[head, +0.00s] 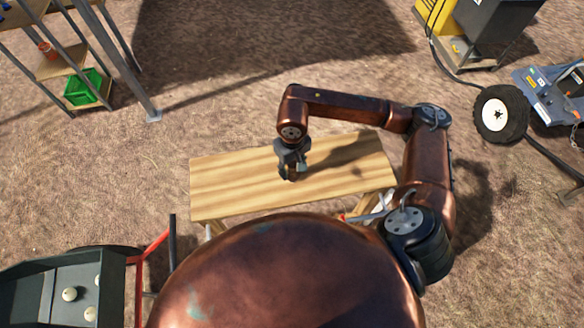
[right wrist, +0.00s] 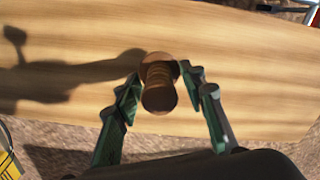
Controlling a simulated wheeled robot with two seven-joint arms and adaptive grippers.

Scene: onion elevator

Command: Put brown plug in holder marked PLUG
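In the right wrist view the brown plug (right wrist: 160,92) shows between the fingers of my right gripper (right wrist: 160,78). It has a wide disc at its far end and a rounded near end. The plug appears to stand on the wooden table, seen from above. One finger is on each side, very close to it; whether both touch it I cannot tell. In the head view my right gripper (head: 293,168) points down at the middle of the table (head: 225,200) and largely hides the plug. The holder marked PLUG cannot be made out. My left gripper is out of view.
The tabletop is otherwise clear. A shelf with a green crate (head: 86,86) stands at the upper left. A grey tray with several round pale things (head: 69,294) is at the lower left. A wheel (head: 500,115) and machinery stand at the right.

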